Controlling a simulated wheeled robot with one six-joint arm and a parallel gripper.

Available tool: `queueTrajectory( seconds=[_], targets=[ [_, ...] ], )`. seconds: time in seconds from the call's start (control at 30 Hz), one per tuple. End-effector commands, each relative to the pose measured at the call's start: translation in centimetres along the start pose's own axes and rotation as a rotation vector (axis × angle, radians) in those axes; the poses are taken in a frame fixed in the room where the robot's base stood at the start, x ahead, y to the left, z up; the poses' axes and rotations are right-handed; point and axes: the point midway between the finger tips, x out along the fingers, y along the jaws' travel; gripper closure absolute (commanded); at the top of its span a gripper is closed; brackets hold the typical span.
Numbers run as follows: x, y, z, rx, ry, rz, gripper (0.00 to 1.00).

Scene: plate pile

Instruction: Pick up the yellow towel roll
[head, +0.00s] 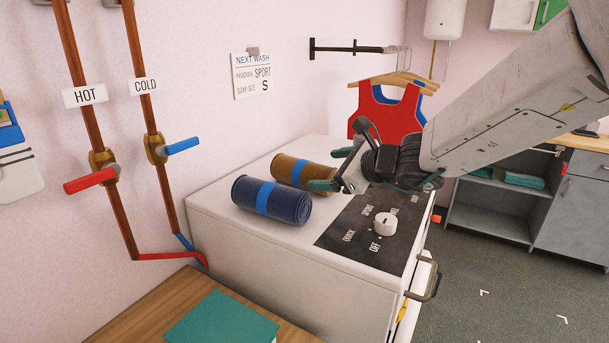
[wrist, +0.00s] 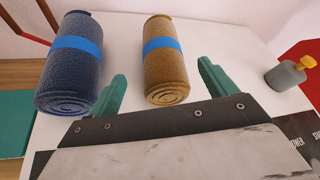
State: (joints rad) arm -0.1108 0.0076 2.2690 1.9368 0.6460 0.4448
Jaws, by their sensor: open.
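The yellow towel roll (head: 306,169), brownish-yellow with a blue band, lies on top of the white washing machine. It also shows in the wrist view (wrist: 166,74), ahead of my gripper and between the lines of its two fingers. My gripper (head: 324,182) has green fingertips and is close to the roll's near right end in the head view. In the wrist view my gripper (wrist: 160,88) is open and empty, with the fingers spread wider than the roll. Part of the roll's right end is hidden behind my gripper in the head view.
A navy towel roll (head: 270,202) with a blue band lies just left of the yellow one, near my left finger in the wrist view (wrist: 72,65). A grey bottle with a yellow top (wrist: 287,74) stands to the right. The wall and hanging red shirt (head: 388,113) are behind.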

Motion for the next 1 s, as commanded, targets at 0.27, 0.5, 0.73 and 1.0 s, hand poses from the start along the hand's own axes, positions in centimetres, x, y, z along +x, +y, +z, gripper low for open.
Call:
queueTrajectory(
  seconds=[0.27, 0.5, 0.73, 1.0],
  targets=[
    [2.4, 0.0, -0.2, -0.002, 0.0, 0.003, 0.16],
    [5.8, -0.1, -0.7, -0.002, 0.0, 0.002, 0.16],
    [6.4, -0.2, -0.7, -0.004, 0.0, 0.001, 0.16],
    [6.4, -0.2, -0.7, -0.004, 0.0, 0.0, 0.66]
  ],
)
